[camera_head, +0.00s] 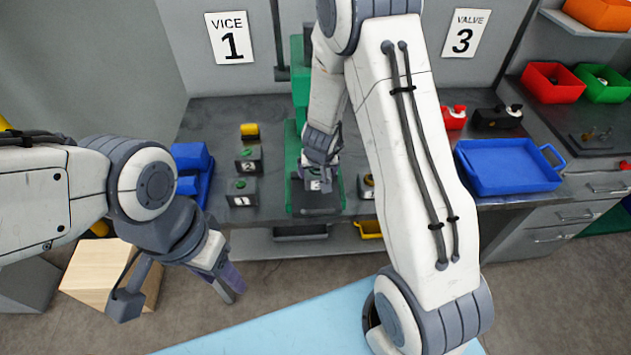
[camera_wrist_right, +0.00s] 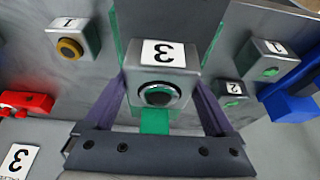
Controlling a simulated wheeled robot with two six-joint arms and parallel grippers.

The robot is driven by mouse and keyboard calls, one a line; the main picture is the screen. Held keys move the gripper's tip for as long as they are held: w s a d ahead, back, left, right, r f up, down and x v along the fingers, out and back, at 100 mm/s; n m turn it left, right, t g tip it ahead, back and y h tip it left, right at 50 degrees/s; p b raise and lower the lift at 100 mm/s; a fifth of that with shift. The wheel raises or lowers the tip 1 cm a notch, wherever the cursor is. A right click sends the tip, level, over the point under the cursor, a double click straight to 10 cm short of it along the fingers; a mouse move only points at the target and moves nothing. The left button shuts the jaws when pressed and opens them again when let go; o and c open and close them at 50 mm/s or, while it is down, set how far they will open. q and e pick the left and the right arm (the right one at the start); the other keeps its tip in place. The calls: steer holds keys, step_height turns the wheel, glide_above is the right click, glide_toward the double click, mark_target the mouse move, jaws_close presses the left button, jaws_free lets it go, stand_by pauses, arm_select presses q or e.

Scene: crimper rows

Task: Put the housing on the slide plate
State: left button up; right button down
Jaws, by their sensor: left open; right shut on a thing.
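The housing is a grey box with a white label 3 and a dark round ring; it shows best in the right wrist view (camera_wrist_right: 160,75), and only a small part shows in the head view (camera_head: 316,185). My right gripper (camera_head: 321,180) is shut on it, one purple finger on each side. It is over the dark slide plate (camera_head: 318,201) between the green rails of the press; I cannot tell whether housing and plate touch. My left gripper (camera_head: 232,285) is open and empty, low at the left, in front of the bench.
Grey boxes with green buttons, labelled 2 (camera_head: 248,159) and 1 (camera_head: 242,191), stand left of the press. A yellow-ringed box (camera_wrist_right: 75,42) stands on its other side, partly hidden by my arm in the head view. A blue tray (camera_head: 510,184) lies at the right.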

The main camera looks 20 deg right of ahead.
mark_target(315, 183)
steer(key=shift+w+a+f, duration=0.15)
steer(key=shift+a, duration=0.1)
steer(key=shift+f, duration=0.3)
steer(key=shift+f+b, duration=1.4)
steer(key=shift+f, duration=0.45)
jaws_free()
steer(key=shift+f, duration=0.1)
